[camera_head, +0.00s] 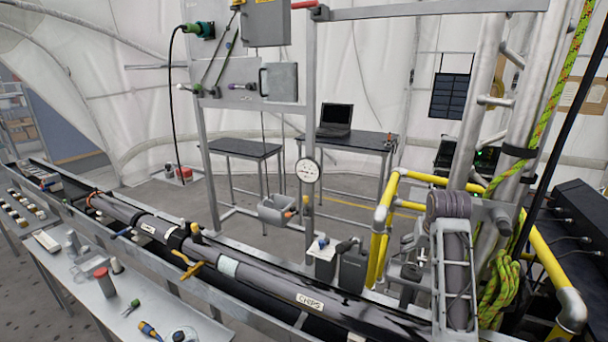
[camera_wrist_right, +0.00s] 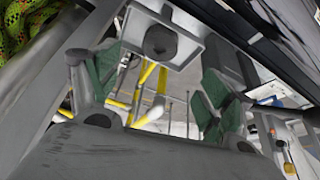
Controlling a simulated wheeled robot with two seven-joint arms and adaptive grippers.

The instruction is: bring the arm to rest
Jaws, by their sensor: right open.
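My right gripper (camera_wrist_right: 158,78) shows in the right wrist view with its two green-padded fingers spread apart. Nothing is between the fingers. Yellow rails and thin grey posts show beyond the gap, and a grey box-like part with a round dark end (camera_wrist_right: 162,40) shows near the top. A green and red rope (camera_wrist_right: 28,45) fills the upper left corner of that view. In the head view I cannot clearly separate my right gripper from the grey metal parts around it. My left gripper is not in view.
A yellow rail (camera_head: 379,240) and a coiled yellow-green rope (camera_head: 498,298) are at the right. A long grey pipe (camera_head: 265,280) crosses the front. A side bench (camera_head: 125,295) with tools is at the left. Bare floor (camera_head: 165,205) shows behind the pipe.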

